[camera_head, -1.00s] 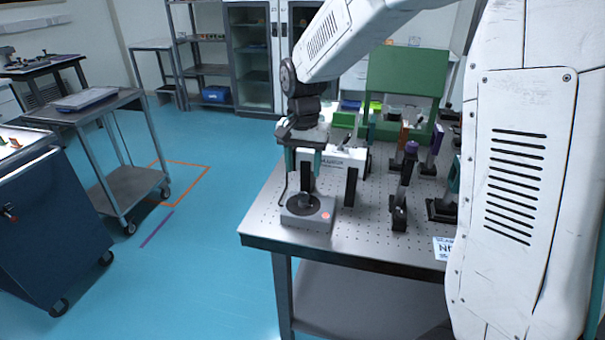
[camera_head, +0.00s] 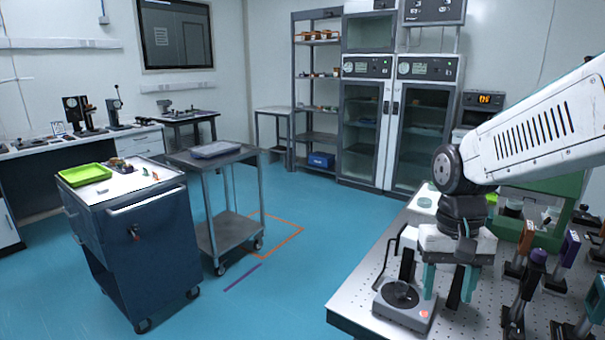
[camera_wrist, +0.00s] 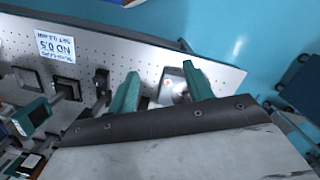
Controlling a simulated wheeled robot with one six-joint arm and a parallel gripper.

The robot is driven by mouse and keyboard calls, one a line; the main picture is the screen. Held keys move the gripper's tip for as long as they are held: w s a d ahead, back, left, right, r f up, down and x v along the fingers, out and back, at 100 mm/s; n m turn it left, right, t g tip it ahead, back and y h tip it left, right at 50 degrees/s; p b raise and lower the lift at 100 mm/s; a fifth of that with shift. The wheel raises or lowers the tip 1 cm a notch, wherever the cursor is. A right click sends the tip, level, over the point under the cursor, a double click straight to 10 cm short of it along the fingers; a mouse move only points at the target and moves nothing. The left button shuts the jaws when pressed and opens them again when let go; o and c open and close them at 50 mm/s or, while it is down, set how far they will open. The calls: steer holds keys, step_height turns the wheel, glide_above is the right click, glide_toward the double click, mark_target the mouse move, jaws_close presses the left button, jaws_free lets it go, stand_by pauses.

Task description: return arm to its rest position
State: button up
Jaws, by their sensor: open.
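My arm (camera_head: 535,125) reaches in from the right in the head view, with its wrist bent down over the optical table (camera_head: 362,300). My gripper (camera_head: 449,285) points down, its two teal fingers apart and nothing seen between them. In the wrist view, my gripper (camera_wrist: 160,76) also shows spread fingers. A grey device with a round black plate (camera_head: 402,298) and a red button stands by the fingers at the table's front left. It shows partly between the fingers in the wrist view (camera_wrist: 174,86). I cannot tell whether the fingers touch it.
Posts with optics, one purple-topped (camera_head: 530,270), stand right of my gripper. A green stand (camera_head: 540,235) is behind. A label card (camera_wrist: 55,47) lies on the table. A blue cart (camera_head: 135,250) with a green tray (camera_head: 85,174) and a grey trolley (camera_head: 228,228) stand left. Blue floor between is open.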

steer(key=s+d+r+n+t, duration=0.1)
steer(key=s+r, duration=0.4)
steer(key=s, duration=1)
steer(key=shift+s+d+n+t, duration=0.2)
steer(key=shift+s+n+t, duration=0.25)
steer(key=shift+t, duration=0.45)
steer(key=shift+w, duration=0.1)
